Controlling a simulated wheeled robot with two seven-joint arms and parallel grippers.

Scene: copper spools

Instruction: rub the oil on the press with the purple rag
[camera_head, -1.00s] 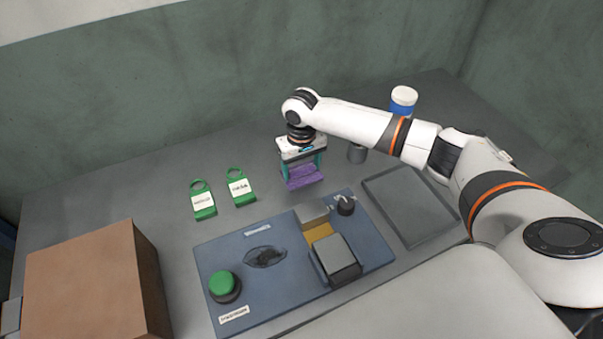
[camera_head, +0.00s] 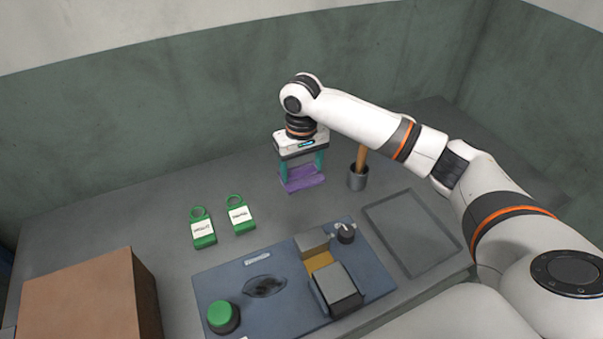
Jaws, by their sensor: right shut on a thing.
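The purple rag (camera_head: 304,180) is between the fingers of my right gripper (camera_head: 303,172), which is shut on it behind the press. Whether the rag touches the table is hard to tell. The press (camera_head: 215,266) is a blue plate with a green button, a grey block and a yellow strip. A dark oil patch (camera_head: 265,286) lies on the plate between the green button and the block. The rag is beyond the plate's back edge, apart from the oil. My left gripper is not in view.
Two green labelled tags (camera_head: 203,231) lie left of the rag. A cardboard box (camera_head: 80,298) stands at the front left. A grey cup (camera_head: 357,180) with a wooden handle in it stands right of my gripper. An empty grey tray (camera_head: 425,268) lies right of the press.

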